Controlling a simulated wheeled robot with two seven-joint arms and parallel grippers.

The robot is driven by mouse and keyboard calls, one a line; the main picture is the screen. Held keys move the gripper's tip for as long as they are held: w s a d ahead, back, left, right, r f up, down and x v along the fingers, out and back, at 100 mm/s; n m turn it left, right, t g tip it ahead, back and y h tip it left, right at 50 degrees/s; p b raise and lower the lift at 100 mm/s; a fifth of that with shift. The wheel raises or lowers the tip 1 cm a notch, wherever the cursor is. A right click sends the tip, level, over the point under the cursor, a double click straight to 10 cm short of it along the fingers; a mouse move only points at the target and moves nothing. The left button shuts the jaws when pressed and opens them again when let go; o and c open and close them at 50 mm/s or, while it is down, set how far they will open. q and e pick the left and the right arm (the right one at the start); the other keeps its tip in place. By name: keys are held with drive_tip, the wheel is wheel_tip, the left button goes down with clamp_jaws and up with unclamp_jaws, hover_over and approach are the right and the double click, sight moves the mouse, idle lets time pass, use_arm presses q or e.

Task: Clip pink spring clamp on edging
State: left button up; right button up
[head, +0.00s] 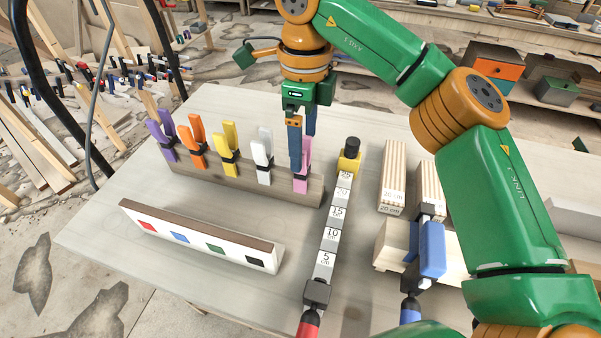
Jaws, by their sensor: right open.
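The pink spring clamp (303,178) stands upright at the right end of a wooden rack (210,181). My right gripper (302,152) is open, pointing down, with its blue fingers at the upper part of the pink clamp. The near finger partly hides the clamp; I cannot tell whether the fingers touch it. A pale curved piece with a brown strip on top, likely the edging (190,222), lies in front of the rack. Its front has red, blue, green and black squares, and no clamp is on it. My left gripper is not in view.
Purple (162,136), orange (194,142), yellow (226,150) and white (262,156) clamps stand left of the pink one. A bar clamp with a centimetre scale (332,225) lies to the right, beside wooden blocks (393,180) and a blue clamp (431,250).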

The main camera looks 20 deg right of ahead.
sight(300, 180)
drive_tip(key=shift+s+f, duration=0.2)
drive_tip(key=shift+f, duration=0.05)
drive_tip(key=f, duration=0.2)
drive_tip(key=f+p, duration=0.1)
drive_tip(key=f, duration=0.1)
drive_tip(key=f+p, duration=0.1)
drive_tip(key=f, duration=0.1)
drive_tip(key=shift+w+f, duration=0.3)
drive_tip(key=shift+w, duration=0.1)
drive_tip(key=shift+f, duration=0.15)
clamp_jaws()
